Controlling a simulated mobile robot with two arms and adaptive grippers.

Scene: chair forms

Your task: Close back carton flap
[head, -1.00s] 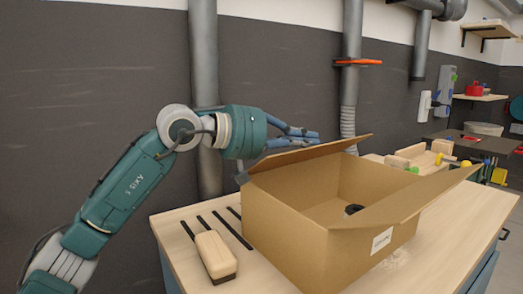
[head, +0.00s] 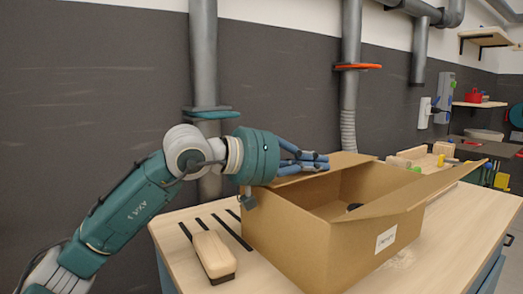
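The open brown carton (head: 290,235) stands on the workbench with a white label on its front. Its back flap (head: 349,160) is low, close to rim level, on the carton's far side. My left gripper (head: 326,162) lies over that flap, its blue fingertips together with nothing seen between them. The fingers seem to touch the flap's upper face and hide part of it. The near flap (head: 425,192) sticks up and out to the right. A small dark item (head: 354,207) shows inside the carton. My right gripper is not in view.
A wooden block with a dark base (head: 214,254) lies on the workbench (head: 440,240) left of the carton, by several dark slots. More wooden blocks (head: 412,153) sit behind it at right. Grey pipes (head: 348,90) run up the wall behind.

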